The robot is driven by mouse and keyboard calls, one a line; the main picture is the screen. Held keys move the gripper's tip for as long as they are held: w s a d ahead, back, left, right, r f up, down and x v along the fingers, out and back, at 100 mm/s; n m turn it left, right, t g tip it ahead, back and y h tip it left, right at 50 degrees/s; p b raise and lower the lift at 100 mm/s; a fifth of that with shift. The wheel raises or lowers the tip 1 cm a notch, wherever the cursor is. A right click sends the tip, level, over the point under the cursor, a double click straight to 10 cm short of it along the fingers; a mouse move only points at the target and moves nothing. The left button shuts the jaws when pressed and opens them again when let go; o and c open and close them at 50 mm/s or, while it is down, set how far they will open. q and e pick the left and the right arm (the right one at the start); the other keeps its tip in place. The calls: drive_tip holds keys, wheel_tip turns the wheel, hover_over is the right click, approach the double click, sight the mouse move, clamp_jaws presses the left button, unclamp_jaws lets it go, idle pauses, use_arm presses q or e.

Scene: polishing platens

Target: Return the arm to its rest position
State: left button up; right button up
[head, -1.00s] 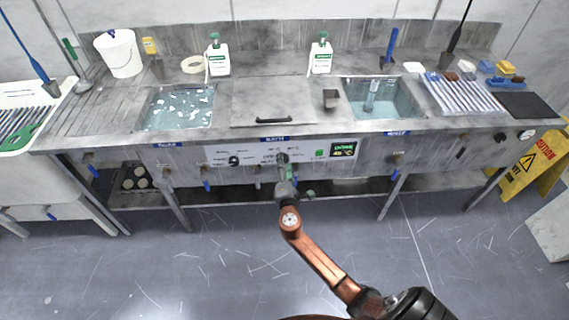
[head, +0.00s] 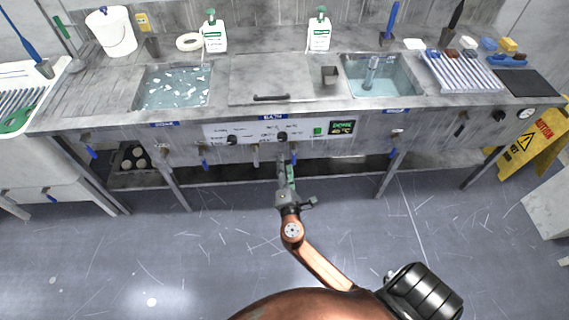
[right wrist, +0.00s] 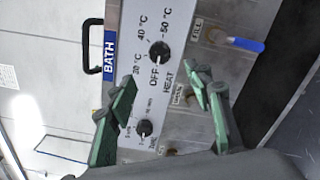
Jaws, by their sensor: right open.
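My right arm (head: 322,265) reaches forward from the bottom of the head view, its copper links bent. My right gripper (head: 288,165) is in front of the bench's front, just below the control panel. In the right wrist view its green fingers (right wrist: 162,90) are spread apart with nothing between them. Beyond them is the panel with the heat knob (right wrist: 159,52) and a lower knob (right wrist: 144,128). The fingers look apart from the panel, though the exact gap is hard to tell. My left gripper is not in view.
The steel bench (head: 105,90) holds a soak basin (head: 175,88), a closed bath lid (head: 270,78) and a rinse basin (head: 382,77). Blue-handled valves hang along its front. A yellow warning sign (head: 530,140) stands at right. The floor (head: 230,240) before the bench is clear.

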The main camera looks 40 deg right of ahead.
drive_tip(key=s+f+m+g+y+p, duration=0.1)
drive_tip(key=s+f+g, duration=0.1)
drive_tip(key=f, duration=0.7)
drive_tip(key=s+f+m+g+y+p, duration=0.1)
drive_tip(key=s+f+g+y+p, duration=0.15)
drive_tip(key=f, duration=0.65)
drive_tip(key=s+f+m+g+y+p, duration=0.2)
drive_tip(key=s+f+m+g+p, duration=0.15)
drive_tip(key=s+f, duration=1.4)
use_arm(q)
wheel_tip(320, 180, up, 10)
drive_tip(key=p, duration=0.4)
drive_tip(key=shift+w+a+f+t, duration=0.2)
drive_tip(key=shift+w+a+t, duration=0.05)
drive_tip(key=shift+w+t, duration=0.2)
use_arm(e)
drive_tip(key=s+a+f+m+g+y, duration=0.1)
drive_tip(key=s+f+m+g, duration=0.1)
drive_tip(key=s, duration=1)
drive_tip(key=s+a+f+m+g+y, duration=0.1)
drive_tip(key=s+f+m, duration=0.3)
drive_tip(key=s, duration=0.9)
drive_tip(key=s+a+f+m+g+y, duration=0.1)
drive_tip(key=s+f+m+g, duration=0.3)
drive_tip(key=s+f, duration=0.4)
drive_tip(key=s, duration=0.5)
drive_tip(key=shift+s+a+f, duration=0.15)
drive_tip(key=shift+a+f, duration=0.1)
